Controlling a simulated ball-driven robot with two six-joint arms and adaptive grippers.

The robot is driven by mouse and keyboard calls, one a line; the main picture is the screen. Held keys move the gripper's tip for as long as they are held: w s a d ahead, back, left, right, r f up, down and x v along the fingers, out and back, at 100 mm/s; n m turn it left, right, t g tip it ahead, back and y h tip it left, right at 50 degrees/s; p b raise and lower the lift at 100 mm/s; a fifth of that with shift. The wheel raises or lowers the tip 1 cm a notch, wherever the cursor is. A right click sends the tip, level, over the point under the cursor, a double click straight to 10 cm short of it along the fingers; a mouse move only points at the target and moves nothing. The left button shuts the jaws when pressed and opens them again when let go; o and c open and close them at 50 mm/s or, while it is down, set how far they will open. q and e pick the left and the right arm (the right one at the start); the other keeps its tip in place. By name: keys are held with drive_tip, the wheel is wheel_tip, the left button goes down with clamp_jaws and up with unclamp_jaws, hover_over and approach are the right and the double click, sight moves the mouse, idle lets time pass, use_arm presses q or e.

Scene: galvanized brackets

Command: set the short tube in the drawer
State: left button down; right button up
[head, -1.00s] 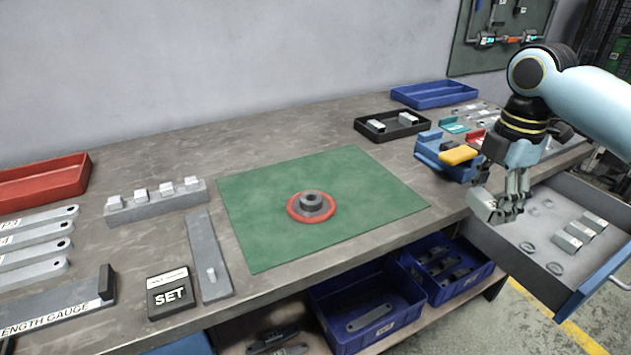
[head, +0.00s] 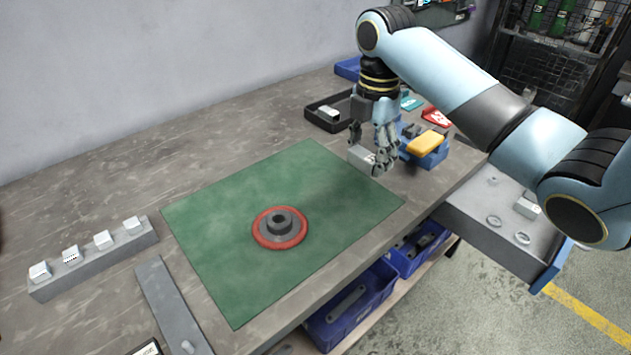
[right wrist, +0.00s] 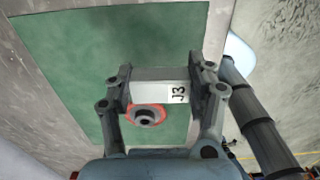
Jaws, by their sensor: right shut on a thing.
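My right gripper (head: 372,160) is shut on a short tube (head: 360,158), a boxy grey metal piece. It is held above the right corner of the green mat. In the right wrist view, the short tube (right wrist: 160,87) lies across between the fingers and bears the mark J3. The drawer (head: 480,236) is pulled open at the right, beyond the bench edge. A grey piece and several rings lie in it. My arm hides part of it. My left gripper does not show.
A grey flanged part with a red ring (head: 280,228) stands on the green mat (head: 225,270). A blue holder with a yellow block (head: 430,142) and a black tray (head: 318,112) are near the gripper. Blue bins (head: 355,310) sit below the bench.

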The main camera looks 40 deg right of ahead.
hover_over(330, 191)
drive_tip(key=f, duration=0.3)
drive_tip(key=shift+s+d+f, duration=0.25)
drive_tip(key=shift+s+d, duration=0.05)
drive_tip(key=shift+w+a+f, duration=0.2)
drive_tip(key=shift+w, duration=0.05)
drive_tip(key=shift+f, duration=0.15)
wheel_tip(330, 191, down, 4)
drive_tip(key=shift+r, duration=0.25)
drive_tip(key=shift+f, duration=0.35)
drive_tip(key=o, duration=1.2)
drive_tip(key=shift+c, duration=0.2)
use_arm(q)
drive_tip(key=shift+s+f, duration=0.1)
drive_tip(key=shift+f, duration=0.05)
